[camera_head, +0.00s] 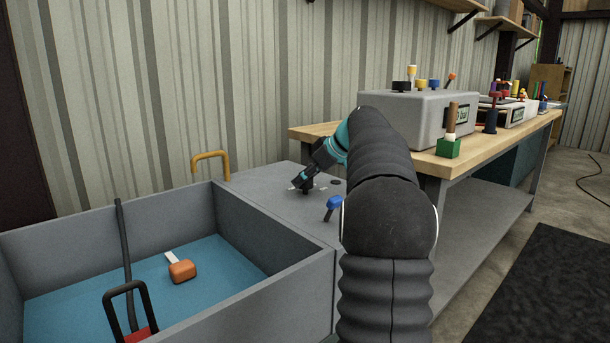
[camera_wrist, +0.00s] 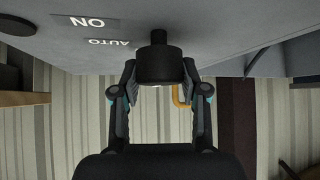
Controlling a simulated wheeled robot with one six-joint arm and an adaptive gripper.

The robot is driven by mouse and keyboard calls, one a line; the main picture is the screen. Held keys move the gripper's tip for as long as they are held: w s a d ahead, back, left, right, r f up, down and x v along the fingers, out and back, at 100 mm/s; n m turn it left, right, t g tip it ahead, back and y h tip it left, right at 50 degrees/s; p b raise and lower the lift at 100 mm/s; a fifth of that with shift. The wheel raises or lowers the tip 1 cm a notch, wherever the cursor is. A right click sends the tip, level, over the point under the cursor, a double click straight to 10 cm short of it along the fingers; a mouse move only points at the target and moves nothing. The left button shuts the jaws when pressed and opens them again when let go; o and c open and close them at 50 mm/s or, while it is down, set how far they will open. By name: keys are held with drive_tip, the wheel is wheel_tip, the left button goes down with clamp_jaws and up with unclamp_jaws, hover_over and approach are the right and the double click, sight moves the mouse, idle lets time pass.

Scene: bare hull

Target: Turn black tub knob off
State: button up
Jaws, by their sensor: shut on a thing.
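The black tub knob (camera_wrist: 158,66) shows in the wrist view between my gripper's two fingers, which are closed on its sides. Its short dark stem meets the grey panel (camera_wrist: 215,35). In the head view, my gripper (camera_head: 304,184) is at the grey panel top beside the tub, with the knob mostly hidden by the fingers. The tub (camera_head: 285,291) is grey with blue liquid or a blue floor inside.
A blue-topped knob (camera_head: 333,204) stands on the panel near my arm. A yellow tap-like handle (camera_head: 210,157) rises at the tub's back edge. An orange-headed tool (camera_head: 182,271) lies in the tub. A wooden workbench (camera_head: 480,158) with a grey box (camera_head: 400,118) stands to the right.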

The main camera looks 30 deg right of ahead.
drive_tip(key=shift+n+y, duration=0.3)
drive_tip(key=shift+n, duration=0.2)
drive_tip(key=o, duration=1.2)
drive_tip(key=shift+c, duration=0.2)
drive_tip(key=v, duration=1.2)
drive_tip(key=shift+w, duration=0.15)
